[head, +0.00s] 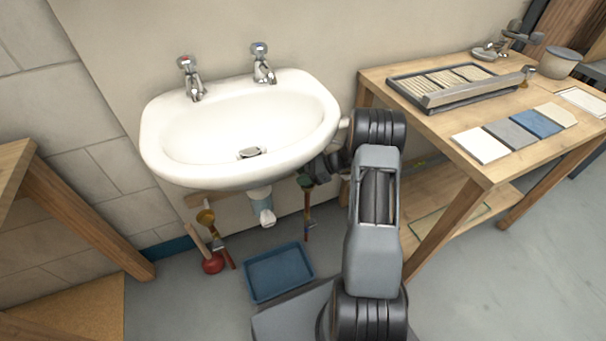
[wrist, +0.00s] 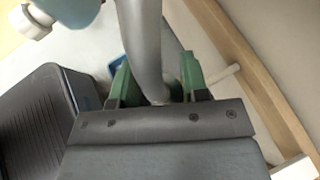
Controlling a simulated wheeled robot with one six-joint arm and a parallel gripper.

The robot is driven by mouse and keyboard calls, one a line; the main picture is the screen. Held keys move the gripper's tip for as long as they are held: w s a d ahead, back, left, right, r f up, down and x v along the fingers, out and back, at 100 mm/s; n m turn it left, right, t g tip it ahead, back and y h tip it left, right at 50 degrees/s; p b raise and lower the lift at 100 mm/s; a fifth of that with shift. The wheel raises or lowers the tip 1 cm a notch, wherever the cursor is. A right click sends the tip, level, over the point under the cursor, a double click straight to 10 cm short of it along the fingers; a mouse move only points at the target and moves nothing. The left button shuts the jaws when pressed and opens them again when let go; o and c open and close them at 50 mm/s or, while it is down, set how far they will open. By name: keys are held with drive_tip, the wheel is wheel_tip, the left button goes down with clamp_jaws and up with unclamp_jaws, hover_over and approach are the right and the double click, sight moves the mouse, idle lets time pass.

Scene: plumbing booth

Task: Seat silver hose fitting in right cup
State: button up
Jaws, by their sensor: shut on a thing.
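My gripper (head: 306,181) is under the right side of the sink (head: 240,135). In the wrist view its green fingers (wrist: 155,82) are closed around a smooth grey tube, which looks like the silver hose (wrist: 143,40). The hose runs up out of the top of that view. Its lower end passes down between the fingers, and the fitting itself is hidden or cannot be told apart. I cannot make out the right cup in either view.
A pale blue and white drain trap (head: 263,206) hangs below the sink, left of my gripper. A blue tray (head: 278,271) and a red plunger (head: 212,262) are on the floor. A wooden workbench (head: 440,120) stands close on the right.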

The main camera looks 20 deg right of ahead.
drive_tip(key=o, duration=1.1)
drive_tip(key=p+v, duration=0.4)
drive_tip(key=v, duration=0.9)
drive_tip(key=shift+s+d+r, duration=0.1)
drive_tip(key=shift+d+r, duration=0.05)
drive_tip(key=shift+d, duration=0.25)
